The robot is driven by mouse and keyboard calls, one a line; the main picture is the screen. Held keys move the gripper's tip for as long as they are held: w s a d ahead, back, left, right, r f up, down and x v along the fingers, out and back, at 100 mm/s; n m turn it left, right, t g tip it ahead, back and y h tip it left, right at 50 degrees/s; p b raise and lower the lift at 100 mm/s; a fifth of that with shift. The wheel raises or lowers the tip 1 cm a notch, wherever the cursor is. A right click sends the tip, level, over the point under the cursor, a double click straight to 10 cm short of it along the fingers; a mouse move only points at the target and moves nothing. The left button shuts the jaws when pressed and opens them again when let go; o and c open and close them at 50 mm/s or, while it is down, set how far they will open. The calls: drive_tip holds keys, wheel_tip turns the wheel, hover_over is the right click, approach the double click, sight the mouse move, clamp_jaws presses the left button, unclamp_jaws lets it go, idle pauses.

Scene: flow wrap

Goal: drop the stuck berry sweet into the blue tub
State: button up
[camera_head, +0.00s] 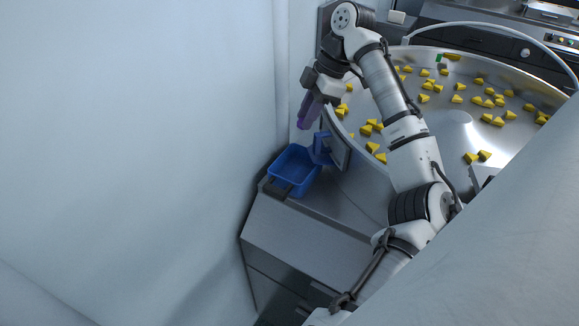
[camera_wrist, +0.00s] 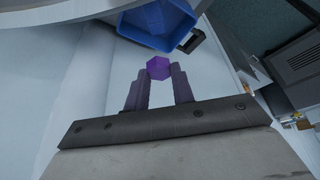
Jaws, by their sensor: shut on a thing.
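The berry sweet (camera_wrist: 159,68) is a small purple piece with a faceted face. In the wrist view it sits between the two fingertips of my gripper (camera_wrist: 158,78), which is shut on it. In the head view my gripper (camera_head: 303,122) points down, above and slightly right of the blue tub, and the sweet cannot be made out there. The blue tub (camera_head: 287,178) stands on a steel surface and looks empty in the part I can see. It also shows in the wrist view (camera_wrist: 157,22), beyond the fingertips.
A large round steel pan (camera_head: 458,130) with several yellow sweets (camera_head: 487,103) lies right of the tub. A blue bracket (camera_head: 323,148) stands between tub and pan. The steel cabinet top (camera_head: 300,230) in front is clear. A pale wall (camera_head: 140,140) rises at left.

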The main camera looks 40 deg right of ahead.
wheel_tip(320, 180, down, 6)
drive_tip(key=b, duration=0.5)
drive_tip(key=shift+s+r, duration=0.1)
drive_tip(key=o, duration=1)
drive_tip(key=shift+o, duration=0.2)
drive_tip(key=shift+r, duration=0.1)
drive_tip(key=p+v, duration=0.1)
drive_tip(key=v, duration=1.2)
drive_tip(key=shift+r, duration=0.3)
drive_tip(key=shift+d, duration=0.1)
